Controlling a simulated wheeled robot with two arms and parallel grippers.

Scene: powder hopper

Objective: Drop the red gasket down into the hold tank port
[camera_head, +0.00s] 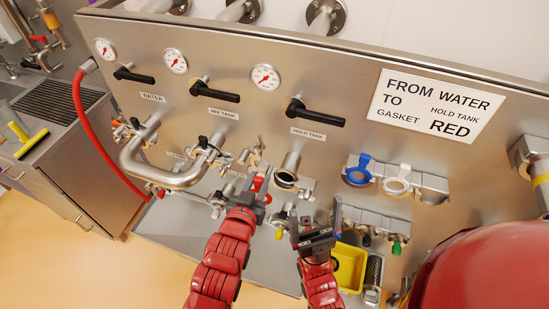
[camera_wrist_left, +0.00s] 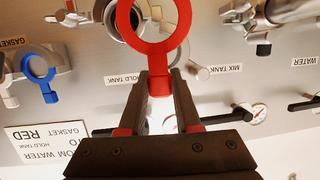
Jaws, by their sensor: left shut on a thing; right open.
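My left gripper (camera_head: 262,188) is shut on the red gasket (camera_head: 258,182), beside and a little left of the hold tank port (camera_head: 287,176). In the left wrist view, which is upside down, the fingers (camera_wrist_left: 160,92) grip the tab of the red gasket (camera_wrist_left: 160,83). Its ring stands clear beyond the fingertips. The hold tank port (camera_wrist_left: 124,22) shows partly behind the ring, apart from it and off-centre. My right gripper (camera_head: 315,222) is open and empty, below and right of the port.
A blue gasket (camera_head: 358,174) and a white gasket (camera_head: 397,185) hang on a rack at the right. A steel U-bend pipe (camera_head: 165,176) sticks out at the left. Valve handles (camera_head: 315,113) project above.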

